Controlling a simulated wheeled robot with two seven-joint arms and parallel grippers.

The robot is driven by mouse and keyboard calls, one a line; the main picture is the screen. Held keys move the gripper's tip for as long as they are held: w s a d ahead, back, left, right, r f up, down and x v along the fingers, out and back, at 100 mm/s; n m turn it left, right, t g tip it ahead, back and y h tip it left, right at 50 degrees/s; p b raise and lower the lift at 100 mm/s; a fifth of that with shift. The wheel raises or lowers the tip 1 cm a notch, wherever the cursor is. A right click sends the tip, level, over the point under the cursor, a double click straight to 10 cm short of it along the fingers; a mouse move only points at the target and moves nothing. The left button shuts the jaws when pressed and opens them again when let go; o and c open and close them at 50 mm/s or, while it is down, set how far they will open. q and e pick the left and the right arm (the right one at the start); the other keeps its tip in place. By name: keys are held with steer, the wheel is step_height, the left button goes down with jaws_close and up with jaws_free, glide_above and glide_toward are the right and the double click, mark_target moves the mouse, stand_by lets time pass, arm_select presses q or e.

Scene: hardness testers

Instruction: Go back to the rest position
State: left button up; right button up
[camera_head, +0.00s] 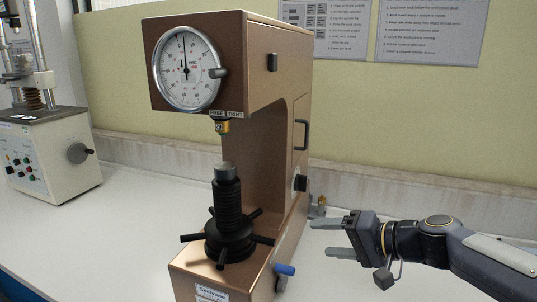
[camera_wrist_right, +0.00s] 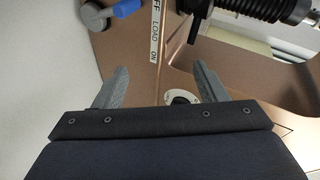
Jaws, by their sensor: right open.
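My right gripper (camera_head: 328,237) comes in from the right in the head view and is open and empty. Its fingers point left toward the side of the bronze hardness tester (camera_head: 262,150), apart from it. In the right wrist view the two fingers (camera_wrist_right: 160,88) are spread, with the tester's side panel beyond them. The blue-tipped lever (camera_head: 285,269) is on the tester's lower side, in front of the gripper; it also shows in the wrist view (camera_wrist_right: 126,8) near a "LOAD ON" label (camera_wrist_right: 155,35). My left gripper is not in view.
The tester's dial (camera_head: 187,68) faces front, above a black spindle with a spoked handwheel (camera_head: 229,240). A second machine (camera_head: 50,150) stands at the far left. Instruction sheets (camera_head: 432,32) hang on the back wall. The white table (camera_head: 130,200) is clear left of the tester.

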steer(key=s+d+f+n+h, duration=0.1)
steer(key=s+f, duration=0.3)
steer(key=s, duration=0.4)
steer(key=s+d+f+g+h, duration=0.1)
steer(key=s+d+f+h, duration=0.1)
steer(key=s, duration=0.7)
steer(key=s+d+f+n+g+h, duration=0.1)
steer(key=s+d+f+h, duration=0.1)
steer(key=s+f, duration=0.5)
steer(key=shift+s+d+n+h, duration=0.3)
steer(key=shift+s+d+h, duration=0.05)
steer(key=shift+s+h, duration=0.5)
step_height(320, 180, up, 12)
steer(key=p, duration=1.2)
steer(key=shift+g, duration=0.3)
steer(key=shift+d+r, duration=0.1)
